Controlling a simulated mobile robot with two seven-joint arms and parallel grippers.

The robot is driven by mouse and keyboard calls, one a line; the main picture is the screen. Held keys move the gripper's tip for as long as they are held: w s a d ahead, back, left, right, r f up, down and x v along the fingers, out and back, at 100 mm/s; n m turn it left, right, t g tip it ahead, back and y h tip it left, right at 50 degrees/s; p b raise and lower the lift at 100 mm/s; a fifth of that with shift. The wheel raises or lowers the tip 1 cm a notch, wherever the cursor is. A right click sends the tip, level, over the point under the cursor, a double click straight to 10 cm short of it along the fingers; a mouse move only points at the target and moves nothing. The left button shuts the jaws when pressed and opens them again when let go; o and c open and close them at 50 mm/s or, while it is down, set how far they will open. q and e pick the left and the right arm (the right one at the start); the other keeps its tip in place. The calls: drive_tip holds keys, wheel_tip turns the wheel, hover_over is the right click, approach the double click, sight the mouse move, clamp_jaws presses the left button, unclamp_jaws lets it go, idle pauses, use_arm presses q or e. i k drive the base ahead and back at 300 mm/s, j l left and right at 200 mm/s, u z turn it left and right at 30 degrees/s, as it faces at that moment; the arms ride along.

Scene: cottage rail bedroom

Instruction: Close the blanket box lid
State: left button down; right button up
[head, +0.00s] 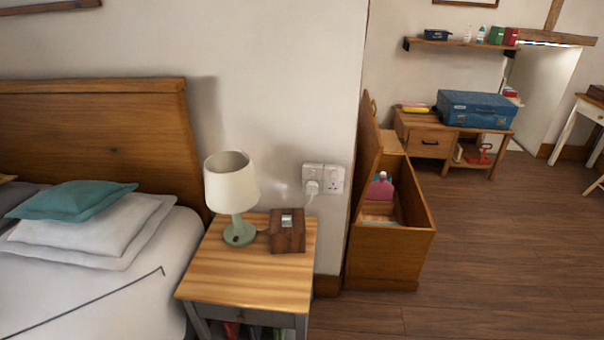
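The wooden blanket box (385,262) stands on the floor right of the wall corner, past the bedside table. Its lid (368,150) is open and stands upright on the box's left side, close to the wall. Inside the box a pink bottle (380,188) and some other items show; the rest of the inside is hidden by the front wall. Neither of my grippers is in the head view.
A bedside table (210,277) with a white lamp (231,185) and a small wooden box (287,232) stands between the bed (110,290) and the blanket box. A low desk (428,140) with a blue case (476,108) is behind. The floor (490,250) at right is clear.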

sight(369, 146)
drive_tip(key=i+l+u, duration=0.1)
drive_tip(key=u, duration=0.25)
drive_tip(key=i+l+u, duration=0.1)
drive_tip(key=l+u, duration=0.25)
drive_tip(key=i+u, duration=0.1)
drive_tip(key=u, duration=0.2)
drive_tip(key=i+l+u, duration=0.1)
drive_tip(key=l+u, duration=0.3)
drive_tip(key=l, duration=0.6)
drive_tip(key=i+l+u, duration=0.1)
drive_tip(key=l, duration=1.2)
drive_tip(key=l+u, duration=0.1)
drive_tip(key=l, duration=1.2)
